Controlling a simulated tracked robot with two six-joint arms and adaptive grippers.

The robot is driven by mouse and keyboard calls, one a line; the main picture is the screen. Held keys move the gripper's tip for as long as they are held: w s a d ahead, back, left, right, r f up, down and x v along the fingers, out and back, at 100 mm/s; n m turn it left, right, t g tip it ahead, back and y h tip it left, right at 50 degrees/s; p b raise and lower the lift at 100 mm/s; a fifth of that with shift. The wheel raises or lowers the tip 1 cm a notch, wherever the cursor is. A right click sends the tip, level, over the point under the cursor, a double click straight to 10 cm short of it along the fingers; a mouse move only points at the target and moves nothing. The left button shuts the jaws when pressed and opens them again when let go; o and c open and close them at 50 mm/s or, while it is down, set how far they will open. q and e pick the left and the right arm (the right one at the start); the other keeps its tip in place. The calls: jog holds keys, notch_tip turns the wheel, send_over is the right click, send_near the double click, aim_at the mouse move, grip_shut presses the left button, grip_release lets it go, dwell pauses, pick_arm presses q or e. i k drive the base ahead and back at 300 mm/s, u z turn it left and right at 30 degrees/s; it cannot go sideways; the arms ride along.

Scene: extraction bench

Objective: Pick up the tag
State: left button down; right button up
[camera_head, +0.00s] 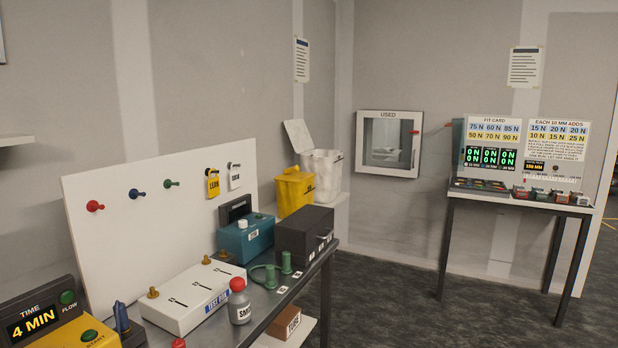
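Two tags hang from pegs on the upright white board (130,235) behind the bench. One is a yellow tag (213,186) whose lettering looks like "LEAK". The other is a white tag (234,177) just right of it, with small print I cannot read surely. Both hang free, with nothing touching them from the front. Neither of my grippers shows in the head view.
On the bench below stand a white box with brass knobs (190,296), a teal box (246,238), a dark box (303,232) and a red-capped bottle (239,303). A yellow bin (295,190) stands behind. Dark floor (390,300) lies clear toward the right table (510,203).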

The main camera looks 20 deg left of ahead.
aim_at(234, 175)
jog(key=z, duration=0.9)
jog(key=i, duration=3.05)
jog(key=z, duration=0.25)
jog(key=i, duration=0.6)
jog(key=u, duration=2.2)
jog(key=i, duration=0.3)
jog(key=u, duration=2.2)
